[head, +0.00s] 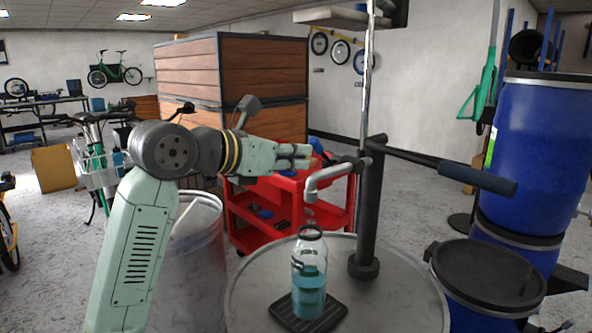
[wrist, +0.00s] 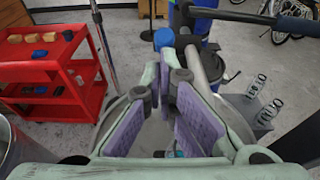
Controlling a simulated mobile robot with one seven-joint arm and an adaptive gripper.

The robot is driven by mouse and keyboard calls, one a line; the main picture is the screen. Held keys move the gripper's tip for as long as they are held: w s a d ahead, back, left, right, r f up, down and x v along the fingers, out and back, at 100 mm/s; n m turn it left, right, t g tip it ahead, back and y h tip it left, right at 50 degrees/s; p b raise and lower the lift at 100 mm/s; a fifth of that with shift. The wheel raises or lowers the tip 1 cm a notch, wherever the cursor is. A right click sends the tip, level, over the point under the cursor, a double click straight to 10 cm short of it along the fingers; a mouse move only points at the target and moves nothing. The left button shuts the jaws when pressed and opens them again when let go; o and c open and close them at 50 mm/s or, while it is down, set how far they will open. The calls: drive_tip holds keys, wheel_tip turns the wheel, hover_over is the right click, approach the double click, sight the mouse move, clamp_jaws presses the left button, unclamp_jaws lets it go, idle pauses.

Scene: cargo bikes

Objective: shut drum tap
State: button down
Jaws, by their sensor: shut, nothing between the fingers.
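A grey drum (head: 390,296) carries a dark upright post (head: 370,210) with a pale bent spout (head: 330,178) and a lever with a blue grip (head: 478,178). A clear bottle (head: 309,272) with teal liquid stands upright on a black mat (head: 330,313) below the spout. My gripper (head: 308,157) is shut and empty, above and left of the spout. In the wrist view its fingertips (wrist: 172,72) lie close to a round blue knob (wrist: 163,39), which may be the tap handle; contact cannot be told. Blue also shows behind the fingers in the head view (head: 319,147).
A red cart (head: 262,226) with small items stands behind the drum. An open grey barrel (head: 190,285) is at left. Blue barrels (head: 528,150), one with a dark lid, stand at right. A thin pole (head: 368,80) rises behind the post.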

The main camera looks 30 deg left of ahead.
drive_tip(key=shift+w+d+r, duration=0.15)
drive_tip(key=shift+w+r, duration=0.2)
drive_tip(key=shift+r, duration=0.35)
drive_tip(key=shift+w+d+r, duration=0.1)
drive_tip(key=shift+w+r, duration=0.2)
drive_tip(key=shift+r, duration=0.35)
drive_tip(key=shift+w+d+r, duration=0.15)
drive_tip(key=shift+w+r, duration=0.2)
drive_tip(key=shift+r, duration=0.35)
drive_tip(key=shift+r, duration=0.1)
